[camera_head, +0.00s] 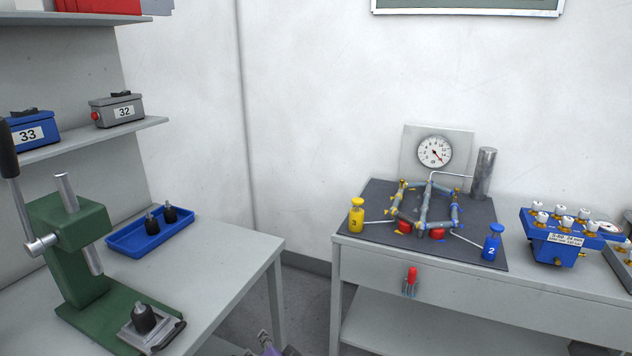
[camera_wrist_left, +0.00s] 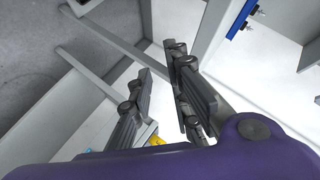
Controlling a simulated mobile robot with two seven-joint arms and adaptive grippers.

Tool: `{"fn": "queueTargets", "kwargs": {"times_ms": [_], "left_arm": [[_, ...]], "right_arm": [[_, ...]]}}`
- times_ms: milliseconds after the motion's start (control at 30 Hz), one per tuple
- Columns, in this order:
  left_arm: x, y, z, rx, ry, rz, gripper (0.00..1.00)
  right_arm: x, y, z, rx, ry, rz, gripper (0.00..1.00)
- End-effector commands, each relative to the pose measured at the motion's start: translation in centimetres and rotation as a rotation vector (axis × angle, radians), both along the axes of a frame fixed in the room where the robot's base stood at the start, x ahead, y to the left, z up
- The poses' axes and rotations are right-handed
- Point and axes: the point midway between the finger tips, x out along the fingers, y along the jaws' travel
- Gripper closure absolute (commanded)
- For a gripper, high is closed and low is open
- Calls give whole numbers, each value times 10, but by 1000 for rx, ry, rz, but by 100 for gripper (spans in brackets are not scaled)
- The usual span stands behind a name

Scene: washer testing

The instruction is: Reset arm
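My left gripper (camera_wrist_left: 165,80) shows in the left wrist view with its two dark fingers apart and nothing between them. In the head view only a small part of my left gripper (camera_head: 264,345), with some purple, shows at the bottom edge, in the gap between the two tables. It appears to hang over the floor, apart from the objects on the tables. My right gripper cannot be made out in either view.
The left table holds a green press (camera_head: 75,245) with a black part on its base and a blue tray (camera_head: 125,240) with two black parts. The right table (camera_head: 470,285) holds a gauge rig (camera_head: 433,152), yellow and blue bottles, and a blue valve box (camera_head: 550,245). Floor shows between the tables.

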Motion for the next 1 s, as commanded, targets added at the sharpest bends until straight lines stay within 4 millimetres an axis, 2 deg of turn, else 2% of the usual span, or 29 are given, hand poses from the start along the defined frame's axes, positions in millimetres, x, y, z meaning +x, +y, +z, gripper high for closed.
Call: {"fn": "queueTargets", "kwargs": {"times_ms": [100,167,267,300,367,400,500,600,700,800,1000], "left_arm": [[-43,-2,-39,-257,-33,-80,83],[-71,-1,-53,-388,-49,-98,83],[-125,7,-72,-576,-63,-90,83],[-148,12,-77,-638,-64,-78,83],[-186,21,-85,-719,-58,-50,83],[-211,27,-90,-762,-49,-28,83],[-271,44,-104,-815,0,30,83],[-318,58,-117,-806,61,70,83],[-349,66,-127,-791,104,95,83],[-364,70,-131,-785,124,109,83],[-368,71,-133,-783,131,114,83]], "right_arm": [[5,4,11,7,-9,1,60],[6,6,16,12,-14,2,60],[9,10,24,19,-21,6,60],[9,11,26,20,-22,9,60],[11,12,30,22,-26,13,60],[12,11,32,20,-28,14,60],[16,10,39,17,-38,17,60],[18,8,44,14,-47,19,60],[18,8,47,13,-49,19,60],[17,8,47,13,-48,17,60],[15,8,46,16,-45,14,60]]}}
